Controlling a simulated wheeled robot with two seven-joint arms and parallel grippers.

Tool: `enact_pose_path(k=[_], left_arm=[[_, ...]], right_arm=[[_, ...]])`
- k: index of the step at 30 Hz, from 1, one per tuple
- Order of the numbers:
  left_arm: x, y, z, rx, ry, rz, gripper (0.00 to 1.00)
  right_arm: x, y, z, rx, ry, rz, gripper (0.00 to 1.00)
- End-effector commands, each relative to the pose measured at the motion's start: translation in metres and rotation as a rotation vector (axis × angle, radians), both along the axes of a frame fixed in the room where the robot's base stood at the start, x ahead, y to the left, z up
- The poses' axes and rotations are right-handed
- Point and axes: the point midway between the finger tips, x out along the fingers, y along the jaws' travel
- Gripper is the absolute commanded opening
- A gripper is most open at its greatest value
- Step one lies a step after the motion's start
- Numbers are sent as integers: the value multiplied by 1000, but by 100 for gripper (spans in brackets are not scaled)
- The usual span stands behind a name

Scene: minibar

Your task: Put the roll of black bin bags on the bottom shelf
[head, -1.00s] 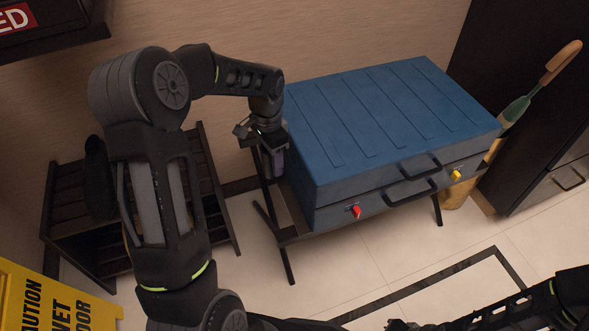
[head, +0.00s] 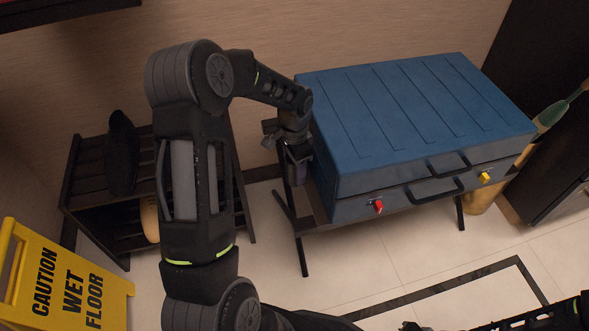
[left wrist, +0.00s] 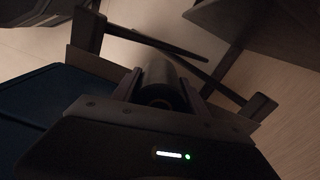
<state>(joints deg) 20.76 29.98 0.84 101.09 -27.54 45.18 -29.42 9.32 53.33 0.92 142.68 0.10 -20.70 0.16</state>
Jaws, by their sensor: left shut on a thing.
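My left gripper (head: 298,182) is shut on the roll of black bin bags, a dark cylinder that shows between the fingers in the left wrist view (left wrist: 160,80). In the head view the roll is hard to tell from the dark fingers. The gripper points down beside the left end of the blue case. The dark slatted rack (head: 72,190) stands to the left, and its bottom shelf (head: 122,236) is partly hidden by my left arm. My right gripper (head: 410,326) shows only in part at the bottom edge, and its jaws cannot be made out.
A black shoe-like object (head: 122,150) is on the rack's top, and a tan object (head: 150,218) is on the lower level. The blue case (head: 420,110) sits on a dark folding stand (head: 302,255). A yellow wet-floor sign (head: 70,280) stands at lower left.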

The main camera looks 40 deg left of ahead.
Motion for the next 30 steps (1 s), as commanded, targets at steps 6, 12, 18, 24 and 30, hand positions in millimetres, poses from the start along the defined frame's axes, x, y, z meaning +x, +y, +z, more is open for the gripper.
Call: enact_pose_path(k=[6,12,18,24,30], left_arm=[[0,0,1,0,-1,0,2],[0,0,-2,0,0,0,56],[0,0,-2,0,0,0,72],[0,0,-2,0,0,0,73],[0,0,5,1,0,0,73]], right_arm=[[0,0,1,0,-1,0,0],[0,0,-1,0,-1,-1,0],[0,0,-1,0,-1,0,0],[0,0,-1,0,-1,0,0],[0,0,3,1,1,0,0]])
